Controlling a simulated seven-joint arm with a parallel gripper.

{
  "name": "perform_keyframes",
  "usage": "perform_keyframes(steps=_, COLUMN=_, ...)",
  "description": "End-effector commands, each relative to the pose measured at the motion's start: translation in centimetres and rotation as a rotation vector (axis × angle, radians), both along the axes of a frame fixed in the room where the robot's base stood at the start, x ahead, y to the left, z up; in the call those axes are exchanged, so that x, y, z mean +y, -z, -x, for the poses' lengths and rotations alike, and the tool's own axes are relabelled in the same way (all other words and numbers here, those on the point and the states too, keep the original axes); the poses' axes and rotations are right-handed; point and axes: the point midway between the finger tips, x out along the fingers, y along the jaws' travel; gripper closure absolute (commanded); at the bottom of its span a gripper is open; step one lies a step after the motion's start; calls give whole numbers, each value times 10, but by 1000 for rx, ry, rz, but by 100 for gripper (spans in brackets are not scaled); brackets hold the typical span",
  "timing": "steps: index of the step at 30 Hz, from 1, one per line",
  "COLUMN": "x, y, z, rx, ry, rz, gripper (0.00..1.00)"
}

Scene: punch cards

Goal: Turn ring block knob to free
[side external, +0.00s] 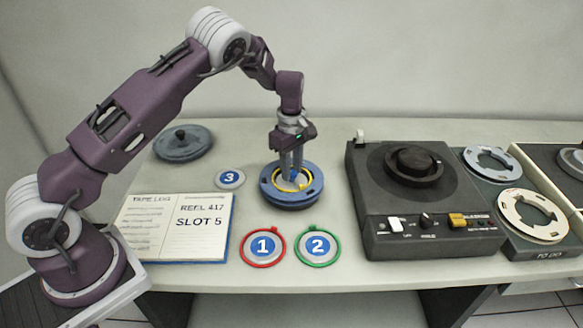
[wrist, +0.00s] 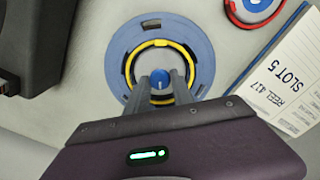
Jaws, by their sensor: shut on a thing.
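The ring block (side external: 288,199) is a round blue disc with a yellow inner ring, flat on the table near the middle of the side view. It also shows in the wrist view (wrist: 120,56), with dark notches around it. Its small blue knob (wrist: 158,74), with a pale mark on top, stands at the centre. My gripper (side external: 291,177) points straight down over the block, its fingers inside the yellow ring. In the wrist view the fingers (wrist: 161,84) are closed on the knob and hide part of it. Which setting the knob points to is not readable.
An open notebook (side external: 148,220) reading "REEL 417 SLOT 5" lies left. Discs 3 (side external: 230,178), 1 (side external: 263,246) and 2 (side external: 317,246) lie around the block. A grey lidded disc (side external: 184,141) is behind; a dark tape machine (side external: 376,213) stands right, near pale reels (side external: 532,214).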

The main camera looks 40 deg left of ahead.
Motion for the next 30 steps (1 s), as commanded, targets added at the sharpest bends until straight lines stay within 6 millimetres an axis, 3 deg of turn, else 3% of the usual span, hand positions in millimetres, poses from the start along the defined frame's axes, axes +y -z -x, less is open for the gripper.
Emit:
perform_keyframes(steps=17, x=-1, y=0, z=0, rx=0, ry=-29, rz=2, gripper=100)
perform_keyframes(steps=18, x=-1, y=0, z=0, rx=0, ry=-29, rz=2, gripper=68)
perform_keyframes(steps=21, x=-1, y=0, z=0, rx=0, ry=-29, rz=2, gripper=50)
perform_keyframes(steps=30, x=-1, y=-2, z=0, rx=-1, ry=-28, rz=1, gripper=50)
